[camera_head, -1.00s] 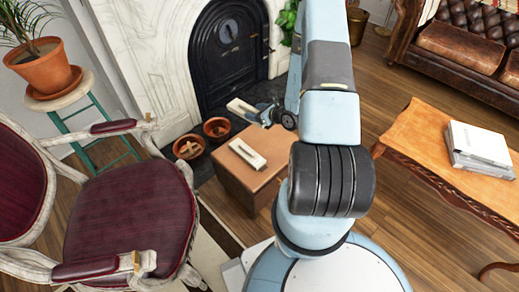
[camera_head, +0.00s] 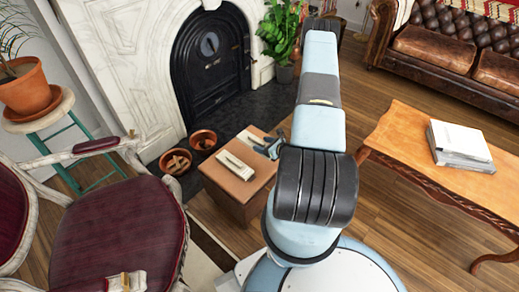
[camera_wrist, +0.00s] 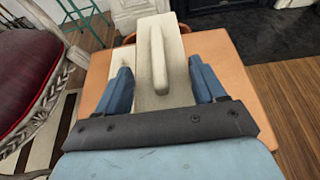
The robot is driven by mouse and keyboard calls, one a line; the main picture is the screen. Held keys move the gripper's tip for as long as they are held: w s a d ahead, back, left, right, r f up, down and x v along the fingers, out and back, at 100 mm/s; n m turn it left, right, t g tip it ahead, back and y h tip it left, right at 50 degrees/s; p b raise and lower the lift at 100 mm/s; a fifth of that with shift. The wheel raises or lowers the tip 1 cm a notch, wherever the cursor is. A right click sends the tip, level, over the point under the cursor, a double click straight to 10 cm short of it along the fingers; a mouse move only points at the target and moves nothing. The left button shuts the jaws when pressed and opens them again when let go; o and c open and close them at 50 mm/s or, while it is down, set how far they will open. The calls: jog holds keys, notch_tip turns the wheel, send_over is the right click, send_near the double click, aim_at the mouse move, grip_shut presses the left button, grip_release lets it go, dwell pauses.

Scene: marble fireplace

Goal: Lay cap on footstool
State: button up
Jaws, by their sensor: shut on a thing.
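The cream cap (camera_wrist: 177,85), a flat slab with a raised ridge along its middle, is between the blue fingers of my gripper (camera_wrist: 160,78). My gripper is shut on it by its sides. In the head view the cap (camera_head: 250,134) is over the far right part of the tan footstool (camera_head: 224,184); I cannot tell whether it touches the top. My gripper (camera_head: 268,146) is partly hidden by my arm there. The footstool top also shows in the wrist view (camera_wrist: 235,110).
A cream oblong box (camera_head: 236,165) lies on the footstool, left of the cap. Two brown bowls (camera_head: 203,140) stand by the fireplace (camera_head: 212,62). A red armchair (camera_head: 118,235) is at left, a wooden table (camera_head: 400,130) with books (camera_head: 460,145) at right.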

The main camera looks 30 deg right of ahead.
jog(key=w+d+f, duration=0.1)
jog(key=w+f, duration=0.1)
jog(key=w+d+f, duration=0.1)
jog(key=w+f, duration=0.1)
jog(key=f, duration=0.1)
jog(key=w+d+f, duration=0.1)
jog(key=w+f, duration=0.1)
jog(key=w, duration=0.1)
jog(key=shift+d+f, duration=0.2)
jog(key=shift+f, duration=1.4)
jog(key=o, duration=1.3)
